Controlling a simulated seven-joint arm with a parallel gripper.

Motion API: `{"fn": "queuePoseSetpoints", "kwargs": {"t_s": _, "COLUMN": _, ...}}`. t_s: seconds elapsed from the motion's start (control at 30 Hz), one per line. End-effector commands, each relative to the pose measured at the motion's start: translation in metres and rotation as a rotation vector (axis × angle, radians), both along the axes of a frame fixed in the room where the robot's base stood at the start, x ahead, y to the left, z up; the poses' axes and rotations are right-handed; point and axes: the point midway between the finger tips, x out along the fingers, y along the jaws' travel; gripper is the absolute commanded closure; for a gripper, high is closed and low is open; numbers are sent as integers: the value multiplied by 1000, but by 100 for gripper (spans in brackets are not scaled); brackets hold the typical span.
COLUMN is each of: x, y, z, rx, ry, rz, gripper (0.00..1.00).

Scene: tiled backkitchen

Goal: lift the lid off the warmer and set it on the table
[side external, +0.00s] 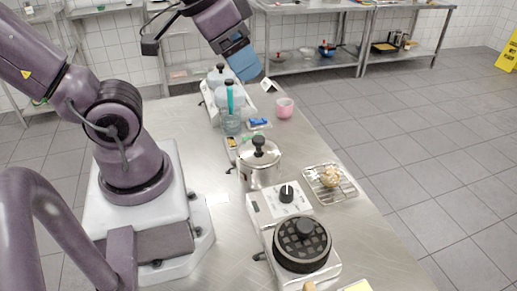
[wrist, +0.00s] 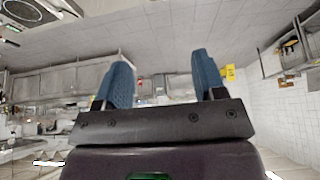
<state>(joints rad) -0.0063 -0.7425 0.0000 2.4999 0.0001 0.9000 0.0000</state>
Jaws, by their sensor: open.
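My gripper (side external: 243,64) is raised near the far end of the table, its blue fingers beside the back lidded unit in the picture. In the wrist view the fingers of my gripper (wrist: 163,75) stand apart with nothing between them. A pale unit (side external: 209,101) at the table's far end has round lids with black knobs and looks like the warmer; its near part is partly hidden by a bottle. A steel pot (side external: 258,178) mid-table has a steel lid (side external: 259,153) with a black knob, seated on it. The wrist view shows no lid clearly.
A hot plate (side external: 288,205) with a black knobbed disc (side external: 302,248) is at the front. A wire rack (side external: 329,183) with food, a pink cup (side external: 284,107), a teal-topped bottle (side external: 230,118) and a blue item (side external: 258,123) crowd the steel table (side external: 376,238). Bare steel lies right of the hot plate.

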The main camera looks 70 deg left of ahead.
Motion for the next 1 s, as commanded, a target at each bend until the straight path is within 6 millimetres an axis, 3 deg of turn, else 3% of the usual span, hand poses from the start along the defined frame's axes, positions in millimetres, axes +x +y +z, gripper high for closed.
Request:
{"fn": "queuePoseSetpoints", "kwargs": {"t_s": 0.27, "x": 24, "y": 21, "z": -45, "rx": 61, "ry": 255, "rz": 4, "gripper": 36}}
{"fn": "queuePoseSetpoints", "kwargs": {"t_s": 0.47, "x": 49, "y": 51, "z": -92, "rx": 207, "ry": 490, "rz": -284, "gripper": 36}}
{"fn": "queuePoseSetpoints", "kwargs": {"t_s": 0.63, "x": 65, "y": 74, "z": -128, "rx": 310, "ry": 640, "rz": -661, "gripper": 36}}
{"fn": "queuePoseSetpoints", "kwargs": {"t_s": 0.8, "x": 78, "y": 84, "z": -134, "rx": 404, "ry": 669, "rz": -973, "gripper": 36}}
{"fn": "queuePoseSetpoints", "kwargs": {"t_s": 1.0, "x": 80, "y": 87, "z": -136, "rx": 443, "ry": 668, "rz": -1122, "gripper": 36}}
